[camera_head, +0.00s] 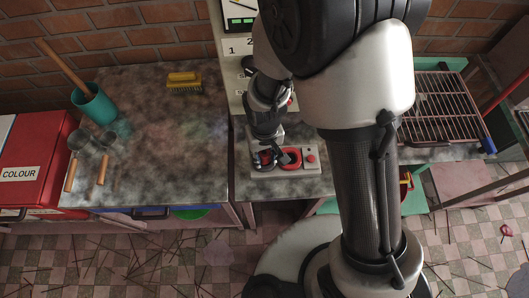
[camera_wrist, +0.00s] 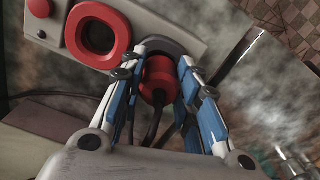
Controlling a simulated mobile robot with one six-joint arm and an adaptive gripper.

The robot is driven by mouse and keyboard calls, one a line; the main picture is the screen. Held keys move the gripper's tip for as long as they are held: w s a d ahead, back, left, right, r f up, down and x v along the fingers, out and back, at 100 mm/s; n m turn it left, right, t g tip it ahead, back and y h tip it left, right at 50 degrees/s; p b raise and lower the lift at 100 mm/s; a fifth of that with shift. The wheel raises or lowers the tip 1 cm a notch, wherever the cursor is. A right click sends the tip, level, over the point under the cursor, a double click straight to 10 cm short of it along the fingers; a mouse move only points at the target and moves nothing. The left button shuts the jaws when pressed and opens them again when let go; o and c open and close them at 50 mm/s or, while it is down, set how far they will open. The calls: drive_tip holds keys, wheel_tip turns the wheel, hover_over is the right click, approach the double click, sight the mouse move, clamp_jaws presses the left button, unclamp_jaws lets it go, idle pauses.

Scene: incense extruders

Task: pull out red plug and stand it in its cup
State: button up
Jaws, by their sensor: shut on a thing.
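A grey panel (camera_head: 285,172) lies on the worktop and carries a red-rimmed round cup (camera_head: 291,158) and a red button (camera_head: 310,157). In the wrist view the cup (camera_wrist: 81,33) is to the left of my gripper, its hollow dark and empty. My gripper (camera_wrist: 162,65) is shut on the red plug (camera_wrist: 157,75), one finger on each side. A black cable runs from the plug back towards my palm. Just beyond the plug is a dark round socket (camera_wrist: 180,46); I cannot tell how far the plug sits in it. In the head view my gripper (camera_head: 268,160) hides most of the plug.
The left bench holds a teal pot (camera_head: 95,105), a yellow brush (camera_head: 185,82) and two wooden-handled tools (camera_head: 88,155). A red box (camera_head: 38,160) stands at far left. A wire rack (camera_head: 440,105) is on the right. The left bench's middle is clear.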

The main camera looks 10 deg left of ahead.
sight(264, 153)
drive_tip(key=o, duration=1.1)
drive_tip(key=shift+o, duration=0.2)
wheel_tip(264, 153, up, 12)
drive_tip(key=d+r+m+t, duration=0.2)
drive_tip(key=d+r, duration=0.7)
drive_tip(key=r, duration=0.1)
drive_tip(key=s+d+r+m+t, duration=0.2)
drive_tip(key=s+d+r+m, duration=0.1)
drive_tip(key=s+d+r, duration=0.5)
drive_tip(key=s+d, duration=0.1)
drive_tip(key=d, duration=0.2)
drive_tip(key=shift+d+m+t, duration=0.2)
drive_tip(key=shift+m+t, duration=0.1)
drive_tip(key=shift+m, duration=0.1)
